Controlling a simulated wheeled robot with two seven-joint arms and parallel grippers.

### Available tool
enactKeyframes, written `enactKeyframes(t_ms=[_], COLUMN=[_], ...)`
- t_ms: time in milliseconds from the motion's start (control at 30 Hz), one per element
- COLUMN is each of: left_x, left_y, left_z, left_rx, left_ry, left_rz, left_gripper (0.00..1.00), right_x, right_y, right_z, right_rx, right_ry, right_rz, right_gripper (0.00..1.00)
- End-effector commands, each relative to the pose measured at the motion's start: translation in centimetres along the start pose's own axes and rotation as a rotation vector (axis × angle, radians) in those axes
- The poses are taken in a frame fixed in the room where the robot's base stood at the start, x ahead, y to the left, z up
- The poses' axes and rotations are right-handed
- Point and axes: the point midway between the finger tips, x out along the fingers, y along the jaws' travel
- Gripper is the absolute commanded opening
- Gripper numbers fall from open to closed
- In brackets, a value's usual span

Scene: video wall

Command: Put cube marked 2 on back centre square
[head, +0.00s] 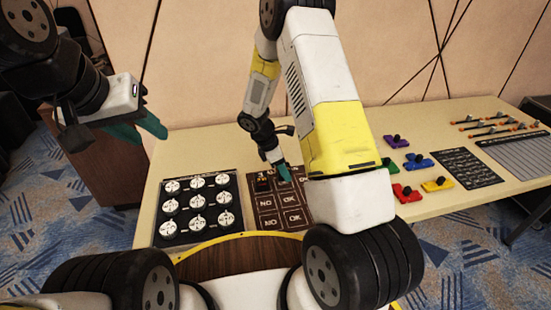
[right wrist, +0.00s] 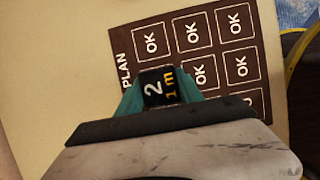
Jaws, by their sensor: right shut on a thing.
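The cube marked 2 (right wrist: 158,88) is black with a white 2 and smaller yellow marking. My right gripper (right wrist: 162,92) is shut on it, with a teal finger on either side. The cube covers the back centre square of the brown plan mat (right wrist: 118,45); I cannot tell whether it touches the mat. In the head view the right gripper (head: 283,173) is at the back middle of the mat, and its held cube is mostly hidden. My left gripper (head: 140,130) is open and empty, left of the table.
A black panel with several white round parts (head: 197,206) lies left of the mat. Purple, blue, red and yellow knobbed blocks (head: 438,185) lie to the right, beside a dark printed sheet (head: 466,167). Several orange-tipped tools (head: 497,125) lie at the far right. My right arm hides the table's middle.

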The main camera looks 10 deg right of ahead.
Motion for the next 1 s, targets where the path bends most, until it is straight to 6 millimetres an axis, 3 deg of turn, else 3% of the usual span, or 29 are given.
enactKeyframes(t_ms=[100,333,667,700,800,1000], left_x=[0.0,0.0,0.0,0.0,0.0,0.0], left_y=[0.0,0.0,0.0,0.0,0.0,0.0], left_z=[0.0,0.0,0.0,0.0,0.0,0.0], left_rx=[0.0,0.0,0.0,0.0,0.0,0.0], left_ry=[0.0,0.0,0.0,0.0,0.0,0.0], left_rz=[0.0,0.0,0.0,0.0,0.0,0.0], left_gripper=[0.36,0.36,0.36,0.36,0.36,0.36], right_x=[0.3,3.3,3.6,3.6,3.6,3.6], right_y=[1.0,0.8,0.8,0.8,0.8,0.8], right_z=[0.1,-1.2,-1.3,-1.4,-1.3,-1.3], right_rx=[0.001,-0.001,0.0,0.0,0.0,0.0], right_ry=[0.0,-0.001,-0.001,-0.001,-0.001,0.0], right_rz=[-0.001,-0.001,0.0,0.001,0.001,0.001], right_gripper=[0.01,0.01,0.01,0.45,0.65,0.65])
